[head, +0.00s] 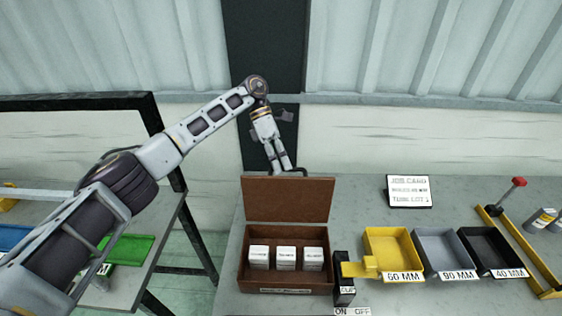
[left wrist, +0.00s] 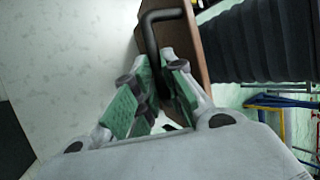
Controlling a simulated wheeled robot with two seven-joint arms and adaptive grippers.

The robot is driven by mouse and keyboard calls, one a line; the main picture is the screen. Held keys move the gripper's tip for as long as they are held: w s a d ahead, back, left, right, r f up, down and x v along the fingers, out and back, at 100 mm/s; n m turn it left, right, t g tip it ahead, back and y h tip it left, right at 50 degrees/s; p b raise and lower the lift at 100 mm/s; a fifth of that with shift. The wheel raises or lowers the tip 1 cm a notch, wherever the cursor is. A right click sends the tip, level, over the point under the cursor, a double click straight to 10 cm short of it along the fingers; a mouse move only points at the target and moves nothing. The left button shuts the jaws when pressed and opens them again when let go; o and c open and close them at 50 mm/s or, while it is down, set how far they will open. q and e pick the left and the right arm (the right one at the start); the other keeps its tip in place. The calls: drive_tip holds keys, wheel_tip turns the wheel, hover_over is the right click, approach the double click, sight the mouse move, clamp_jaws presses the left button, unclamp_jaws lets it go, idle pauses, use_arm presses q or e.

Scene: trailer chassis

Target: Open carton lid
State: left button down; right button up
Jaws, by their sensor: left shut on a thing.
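The brown carton (head: 240,270) stands on the table with its lid (head: 289,200) raised, standing about upright at the back. Several white boxes sit inside it, some with printed labels. My left gripper (head: 283,170) is at the top edge of the lid, reaching down from behind it. In the left wrist view, its green-padded fingers (left wrist: 155,95) are shut on a black bent handle (left wrist: 160,16) beside the brown lid panel (left wrist: 196,40). The handle also shows as a dark bar above the lid in the head view. My right gripper is not in view.
Yellow (head: 390,245), grey (head: 443,250) and black (head: 490,250) bins stand to the right of the carton. A job card (head: 409,191) and a red-knobbed lever (head: 519,182) are farther right. A green tray (head: 128,248) is at left.

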use_arm(q)
drive_tip(key=shift+s+a+f, duration=0.2)
drive_tip(key=shift+f, duration=0.45)
drive_tip(key=c, duration=1.5)
unclamp_jaws()
drive_tip(key=shift+w+d, duration=0.1)
drive_tip(key=shift+r, duration=0.3)
drive_tip(key=shift+w+r, duration=0.1)
drive_tip(key=shift+v, duration=3.45)
